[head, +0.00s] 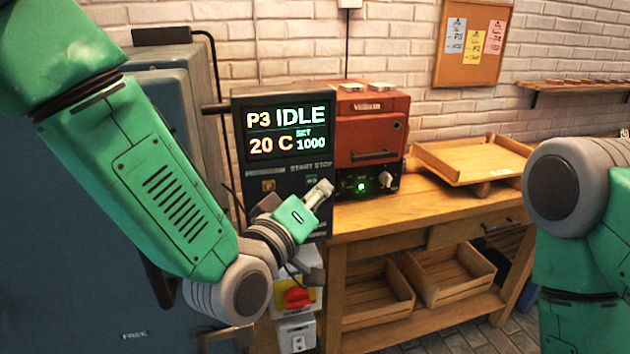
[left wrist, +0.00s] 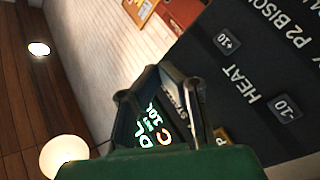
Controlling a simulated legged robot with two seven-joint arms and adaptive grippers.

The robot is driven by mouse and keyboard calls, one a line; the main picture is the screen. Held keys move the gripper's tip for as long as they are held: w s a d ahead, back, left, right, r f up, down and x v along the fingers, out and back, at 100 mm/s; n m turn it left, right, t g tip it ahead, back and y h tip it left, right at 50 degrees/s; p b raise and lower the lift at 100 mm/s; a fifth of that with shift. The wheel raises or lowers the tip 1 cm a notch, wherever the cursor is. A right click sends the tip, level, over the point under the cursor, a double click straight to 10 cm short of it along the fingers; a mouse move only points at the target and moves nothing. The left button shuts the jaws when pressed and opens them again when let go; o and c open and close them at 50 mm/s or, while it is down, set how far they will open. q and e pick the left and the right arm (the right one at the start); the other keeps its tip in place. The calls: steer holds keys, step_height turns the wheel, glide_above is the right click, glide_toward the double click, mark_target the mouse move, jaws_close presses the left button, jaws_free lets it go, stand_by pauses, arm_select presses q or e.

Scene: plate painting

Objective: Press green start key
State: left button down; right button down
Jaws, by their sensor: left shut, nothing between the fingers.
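The dark control panel (head: 240,105) has a lit display (head: 286,132) reading P3 IDLE, 20 C, SET 1000. Below the START STOP lettering, a small green key (head: 312,180) shows on its face, just above and beside my left gripper (head: 324,190). An orange key (head: 268,185) is further left. My left gripper is shut and empty, in front of the panel's right part; I cannot tell whether it touches it. The left wrist view shows the panel (left wrist: 262,60) tilted, with HEAT, +10 and -10 keys; the fingers partly hide the display and START area. My right gripper is out of view.
A red kiln (head: 370,125) with a glowing green light stands right of the panel on a wooden workbench (head: 440,212). A wooden tray (head: 470,158) lies on the bench. A red and yellow switch (head: 297,296) is below the panel. A blue-grey cabinet (head: 60,230) stands left.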

arm_select(q)
steer(key=shift+w+a+r, duration=0.1)
steer(key=shift+w+a, duration=0.25)
steer(key=shift+a, duration=0.3)
steer(key=shift+d, duration=0.15)
steer(key=shift+w, duration=0.3)
stand_by(0.3)
steer(key=shift+s, duration=0.1)
steer(key=shift+s+d, duration=0.3)
steer(key=shift+s, duration=0.3)
steer(key=shift+s, duration=0.1)
